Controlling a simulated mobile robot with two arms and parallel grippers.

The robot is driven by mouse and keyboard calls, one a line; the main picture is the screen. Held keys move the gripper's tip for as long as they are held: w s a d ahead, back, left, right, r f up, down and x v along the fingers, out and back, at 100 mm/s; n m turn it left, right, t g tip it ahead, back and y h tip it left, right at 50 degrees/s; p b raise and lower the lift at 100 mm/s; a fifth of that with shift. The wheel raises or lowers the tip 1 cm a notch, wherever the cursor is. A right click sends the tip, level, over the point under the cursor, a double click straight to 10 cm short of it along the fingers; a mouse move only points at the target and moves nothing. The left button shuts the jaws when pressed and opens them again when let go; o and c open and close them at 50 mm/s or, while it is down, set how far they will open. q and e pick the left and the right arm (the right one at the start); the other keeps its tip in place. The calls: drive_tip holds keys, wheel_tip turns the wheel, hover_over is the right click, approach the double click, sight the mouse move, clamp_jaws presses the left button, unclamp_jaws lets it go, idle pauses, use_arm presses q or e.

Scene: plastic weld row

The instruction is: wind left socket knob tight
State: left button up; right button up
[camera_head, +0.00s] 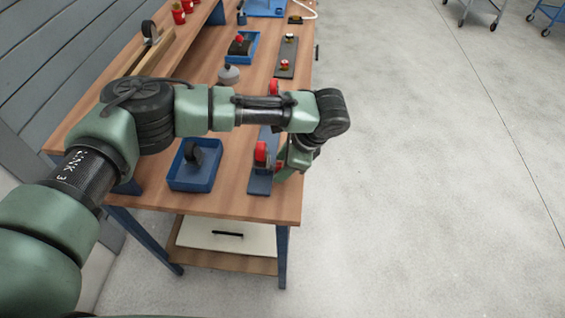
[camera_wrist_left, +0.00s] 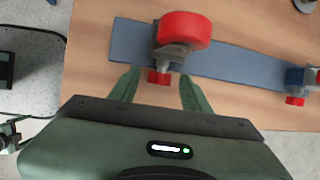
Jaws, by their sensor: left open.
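A blue-grey fixture bar (camera_wrist_left: 235,66) lies on the wooden table and carries two sockets with red parts. At the left end in the left wrist view, a grey bracket (camera_wrist_left: 170,50) holds a large red disc (camera_wrist_left: 185,27) and a small red knob (camera_wrist_left: 159,78). The red disc shows in the head view (camera_head: 261,153) at the bar's near end. My left gripper (camera_wrist_left: 160,75) is open, with a finger on either side of the small knob; contact cannot be told. In the head view my left gripper (camera_head: 284,169) is beside the bar, partly hidden by its wrist.
The second socket (camera_wrist_left: 299,79) is at the right in the wrist view. In the head view, a blue tray (camera_head: 192,180) holding a dark part stands left of the bar. A grey lidded pot (camera_head: 229,74) sits behind my arm. Open floor (camera_head: 430,180) lies right of the table.

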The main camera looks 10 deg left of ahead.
use_arm(q)
clamp_jaws()
drive_tip(key=shift+w+r+g+p, duration=0.1)
drive_tip(key=shift+r+g+p, duration=0.1)
drive_tip(key=shift+g+p, duration=0.4)
drive_tip(key=shift+w+f+g, duration=0.15)
drive_tip(key=shift+w+g, duration=0.05)
drive_tip(key=shift+g, duration=0.4)
drive_tip(key=shift+w+f+m+g, duration=0.1)
drive_tip(key=shift+w+m+g, duration=0.05)
drive_tip(key=shift+m+g, duration=0.3)
drive_tip(key=g+b, duration=0.1)
drive_tip(key=b, duration=0.2)
drive_tip(key=shift+w+f+g, duration=0.1)
drive_tip(key=shift+g, duration=0.15)
drive_tip(key=shift+b, duration=0.3)
drive_tip(key=shift+r+g, duration=0.2)
drive_tip(key=shift+g, duration=0.1)
unclamp_jaws()
